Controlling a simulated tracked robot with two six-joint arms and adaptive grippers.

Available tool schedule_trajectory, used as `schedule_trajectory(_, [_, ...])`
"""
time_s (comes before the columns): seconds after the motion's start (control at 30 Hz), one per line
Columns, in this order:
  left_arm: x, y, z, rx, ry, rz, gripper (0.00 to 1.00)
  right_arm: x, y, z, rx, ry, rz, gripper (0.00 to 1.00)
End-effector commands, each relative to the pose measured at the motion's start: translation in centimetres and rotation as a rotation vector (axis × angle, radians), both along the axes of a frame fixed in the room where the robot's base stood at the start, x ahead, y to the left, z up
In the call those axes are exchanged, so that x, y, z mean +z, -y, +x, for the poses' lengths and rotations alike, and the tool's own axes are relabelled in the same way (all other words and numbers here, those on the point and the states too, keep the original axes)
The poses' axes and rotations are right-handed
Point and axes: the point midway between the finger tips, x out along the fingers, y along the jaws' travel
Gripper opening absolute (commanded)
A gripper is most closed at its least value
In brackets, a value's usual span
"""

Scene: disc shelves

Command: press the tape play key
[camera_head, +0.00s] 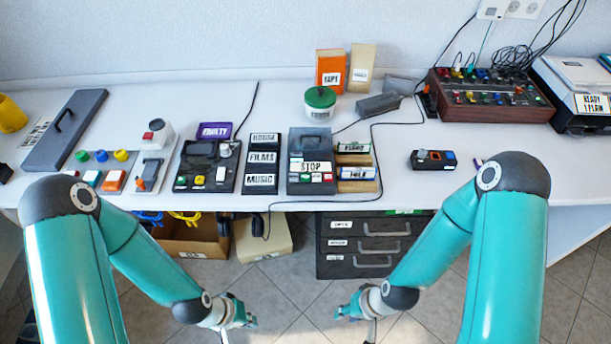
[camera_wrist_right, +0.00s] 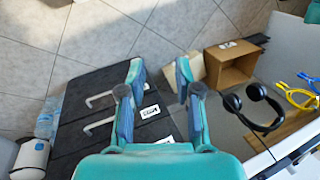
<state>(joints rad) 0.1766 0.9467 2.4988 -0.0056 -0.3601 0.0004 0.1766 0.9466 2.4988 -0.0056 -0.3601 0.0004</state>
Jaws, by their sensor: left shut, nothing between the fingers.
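A dark box-shaped device (camera_head: 309,148), which looks like the tape player, stands mid-table with a STOP label on its front. A row of small keys (camera_head: 311,177), some red, green and white, runs along its front edge; I cannot read which is play. My left gripper (camera_head: 248,317) is shut and empty, low in front of the table and below the device. My right gripper (camera_head: 345,313) is also low in front of the table, apart from the device. In the right wrist view its fingers (camera_wrist_right: 156,82) are spread with nothing between them.
A black unit (camera_head: 207,165) with buttons and a FILMS/MUSIC rack (camera_head: 262,162) stand left of the device; a label holder (camera_head: 355,166) stands close on its right. Black drawers (camera_head: 367,243) and a cardboard box (camera_head: 192,238) are below the table.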

Motion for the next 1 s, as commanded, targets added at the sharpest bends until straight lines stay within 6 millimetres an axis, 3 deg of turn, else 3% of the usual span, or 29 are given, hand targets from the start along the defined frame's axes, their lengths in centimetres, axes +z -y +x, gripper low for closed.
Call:
schedule_trajectory(0.03, [0.0,0.0,0.0,0.0,0.0,0.0,0.0,0.0,0.0,0.0,0.0,0.0,0.0,0.31])
schedule_trajectory(0.23, [0.0,0.0,0.0,0.0,0.0,0.0,0.0,0.0,0.0,0.0,0.0,0.0,0.0,0.0])
schedule_trajectory(1.0, [0.0,0.0,0.0,0.0,0.0,0.0,0.0,0.0,0.0,0.0,0.0,0.0,0.0,0.0])
